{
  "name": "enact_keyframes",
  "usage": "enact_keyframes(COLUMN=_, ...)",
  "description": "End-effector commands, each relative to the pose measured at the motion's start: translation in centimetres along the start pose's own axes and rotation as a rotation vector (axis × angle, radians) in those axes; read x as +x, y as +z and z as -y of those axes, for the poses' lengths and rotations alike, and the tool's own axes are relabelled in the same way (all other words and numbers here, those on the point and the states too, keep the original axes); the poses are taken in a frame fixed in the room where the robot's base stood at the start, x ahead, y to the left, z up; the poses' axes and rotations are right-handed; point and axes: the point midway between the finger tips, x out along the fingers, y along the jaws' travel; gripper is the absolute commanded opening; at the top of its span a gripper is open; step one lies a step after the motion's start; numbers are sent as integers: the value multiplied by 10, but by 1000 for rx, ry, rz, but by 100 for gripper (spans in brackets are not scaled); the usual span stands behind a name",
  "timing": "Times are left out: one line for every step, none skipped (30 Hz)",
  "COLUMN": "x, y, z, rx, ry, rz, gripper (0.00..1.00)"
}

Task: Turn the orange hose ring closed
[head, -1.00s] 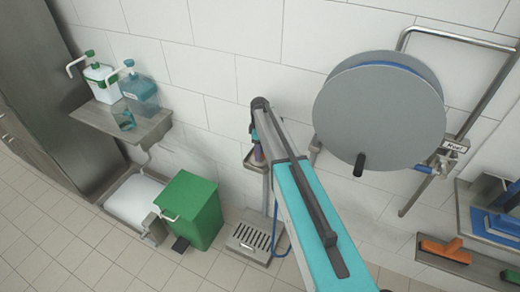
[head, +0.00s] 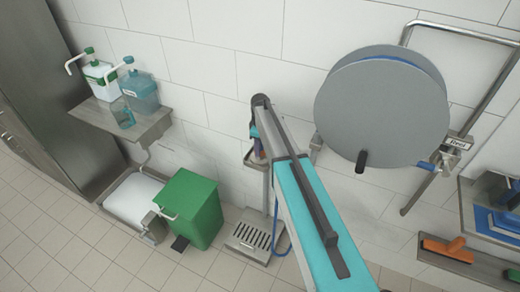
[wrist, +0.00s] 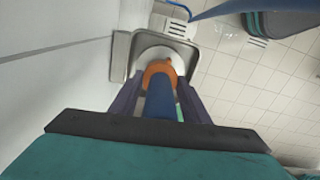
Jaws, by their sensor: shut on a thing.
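The orange hose ring (wrist: 158,71) shows in the wrist view, around the end of a blue hose piece (wrist: 160,103). My gripper (wrist: 159,88) has its two dark fingers on either side of the blue piece and ring, shut on it. I cannot tell whether the fingers press on the ring itself or on the blue part just behind it. Beyond the ring is a pale round bowl in a grey metal holder (wrist: 119,62). In the head view my arm hides most of the ring and gripper, which are at the small wall station.
A floor grate (head: 250,239) lies below the station. A green bin (head: 190,208) stands to its left, under a shelf with pump bottles (head: 141,92). A large grey hose reel (head: 380,112) hangs on the wall at right. Tiled floor is free in front.

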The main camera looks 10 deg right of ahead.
Motion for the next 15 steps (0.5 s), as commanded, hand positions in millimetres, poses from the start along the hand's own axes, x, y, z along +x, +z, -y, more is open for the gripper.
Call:
enact_keyframes(x=4, y=0, z=0, rx=33, ry=1, rz=0, gripper=20)
enact_keyframes(x=4, y=0, z=0, rx=55, ry=0, rz=0, gripper=20)
enact_keyframes(x=4, y=0, z=0, rx=86, ry=0, rz=0, gripper=20)
enact_keyframes(x=4, y=0, z=0, rx=111, ry=0, rz=0, gripper=20)
enact_keyframes(x=4, y=0, z=0, rx=135, ry=0, rz=0, gripper=20)
enact_keyframes(x=4, y=0, z=0, rx=170, ry=0, rz=0, gripper=20)
enact_keyframes(x=4, y=0, z=0, rx=196, ry=0, rz=0, gripper=20)
enact_keyframes(x=4, y=0, z=0, rx=224, ry=0, rz=0, gripper=20)
enact_keyframes(x=4, y=0, z=0, rx=260, ry=1, rz=0, gripper=20)
enact_keyframes(x=4, y=0, z=0, rx=288, ry=1, rz=0, gripper=20)
enact_keyframes(x=4, y=0, z=0, rx=316, ry=0, rz=0, gripper=20)
enact_keyframes(x=4, y=0, z=0, rx=353, ry=0, rz=0, gripper=20)
enact_keyframes(x=4, y=0, z=0, rx=381, ry=0, rz=0, gripper=20)
enact_keyframes(x=4, y=0, z=0, rx=409, ry=0, rz=0, gripper=20)
enact_keyframes(x=4, y=0, z=0, rx=445, ry=0, rz=0, gripper=20)
